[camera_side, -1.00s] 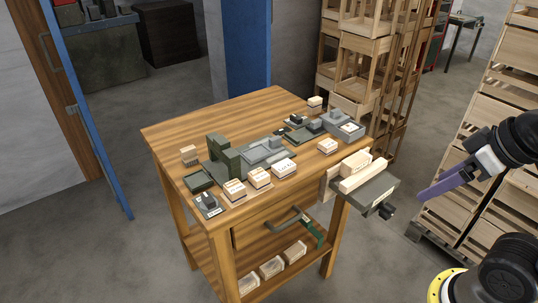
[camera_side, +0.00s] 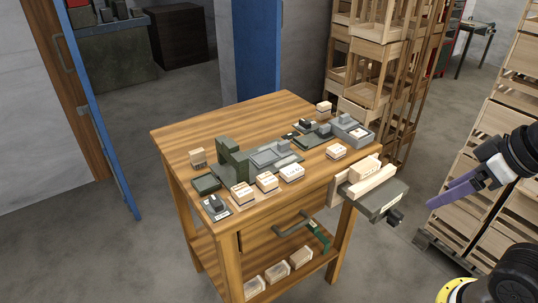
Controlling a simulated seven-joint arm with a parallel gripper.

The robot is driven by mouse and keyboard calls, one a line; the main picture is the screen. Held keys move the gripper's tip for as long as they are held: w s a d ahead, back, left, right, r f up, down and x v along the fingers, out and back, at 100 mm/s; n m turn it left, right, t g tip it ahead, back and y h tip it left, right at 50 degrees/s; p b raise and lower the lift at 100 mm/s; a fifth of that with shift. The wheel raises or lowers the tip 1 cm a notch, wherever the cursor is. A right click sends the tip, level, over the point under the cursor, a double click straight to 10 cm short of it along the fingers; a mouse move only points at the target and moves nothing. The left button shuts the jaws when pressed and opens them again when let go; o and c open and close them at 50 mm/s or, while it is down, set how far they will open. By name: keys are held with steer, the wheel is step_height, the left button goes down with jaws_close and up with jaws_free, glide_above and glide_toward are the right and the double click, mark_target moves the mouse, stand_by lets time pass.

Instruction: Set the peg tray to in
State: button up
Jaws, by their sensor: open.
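The peg tray appears to be the grey tray (camera_side: 385,207) that sticks out from the right side of the wooden table. It has a small white label and a dark knob (camera_side: 395,216) on its outer end. Pale wooden blocks (camera_side: 366,181) stand at its inner end, beside the table edge. My gripper (camera_side: 440,203), with purple fingers, is to the right of the tray. It is open and empty, with a gap between it and the knob.
The wooden table (camera_side: 190,135) carries a green-grey fixture (camera_side: 232,158), several small labelled blocks and grey trays. Stacked wooden crates (camera_side: 365,60) stand behind, and more crates (camera_side: 500,105) stand at the right. Floor is clear between tray and crates.

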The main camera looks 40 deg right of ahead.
steer(key=shift+c, duration=0.6)
steer(key=w+r+t, duration=0.5)
steer(key=w+r, duration=0.1)
steer(key=w, duration=0.3)
steer(key=t, duration=0.3)
glide_above(285, 143)
steer(key=s, duration=1.3)
steer(key=f, duration=1.8)
steer(key=shift+s, duration=0.2)
steer(key=x, duration=1.3)
steer(key=shift+w, duration=0.25)
